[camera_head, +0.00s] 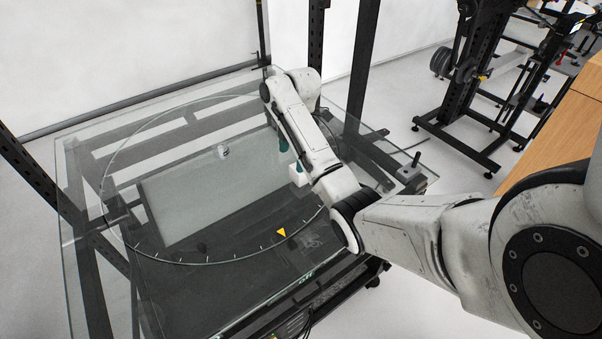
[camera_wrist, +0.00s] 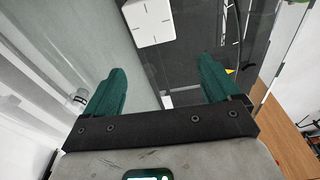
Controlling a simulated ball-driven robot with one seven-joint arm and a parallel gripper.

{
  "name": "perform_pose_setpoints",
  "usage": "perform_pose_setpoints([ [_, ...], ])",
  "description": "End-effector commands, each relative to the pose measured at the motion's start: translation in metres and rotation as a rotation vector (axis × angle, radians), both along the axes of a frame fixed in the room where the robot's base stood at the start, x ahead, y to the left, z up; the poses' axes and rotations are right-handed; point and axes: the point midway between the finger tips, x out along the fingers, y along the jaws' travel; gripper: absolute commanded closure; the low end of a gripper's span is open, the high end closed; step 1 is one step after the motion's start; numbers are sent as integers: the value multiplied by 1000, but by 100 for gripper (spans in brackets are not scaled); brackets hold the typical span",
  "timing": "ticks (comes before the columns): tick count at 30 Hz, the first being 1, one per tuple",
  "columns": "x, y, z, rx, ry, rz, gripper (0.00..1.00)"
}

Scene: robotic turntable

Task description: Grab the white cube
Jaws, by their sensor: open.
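The white cube (camera_head: 297,177) sits on the glass turntable (camera_head: 170,262), on its right part, close beside my gripper's fingers. In the wrist view the cube (camera_wrist: 148,20) shows at the top edge, its white face with small dark marks and its far side cut off by the frame. It lies beyond the fingertips, across the gap between them and somewhat nearer the left one. My gripper (camera_wrist: 162,72) is open, with two green fingers spread wide and nothing between them. In the head view the gripper (camera_head: 291,154) is partly hidden by my arm.
A small silvery object (camera_head: 223,151) stands on the glass left of the cube; it also shows in the wrist view (camera_wrist: 77,99), left of the left finger. Dark frame posts (camera_head: 364,70) rise around the table. A yellow triangle (camera_head: 282,232) marks the turntable's front.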

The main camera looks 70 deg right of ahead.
Motion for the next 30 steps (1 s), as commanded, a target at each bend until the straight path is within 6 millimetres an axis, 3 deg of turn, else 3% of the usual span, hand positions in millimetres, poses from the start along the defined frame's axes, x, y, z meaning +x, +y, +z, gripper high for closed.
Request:
perform_pose_setpoints([
  [1,-7,-15,6,0,9,20,10],
  [3,-14,-27,11,3,17,45,10],
  [6,-19,-33,11,7,22,63,10],
  [25,-15,-27,-49,7,22,64,10],
  [30,-14,-29,-74,9,24,64,10],
])
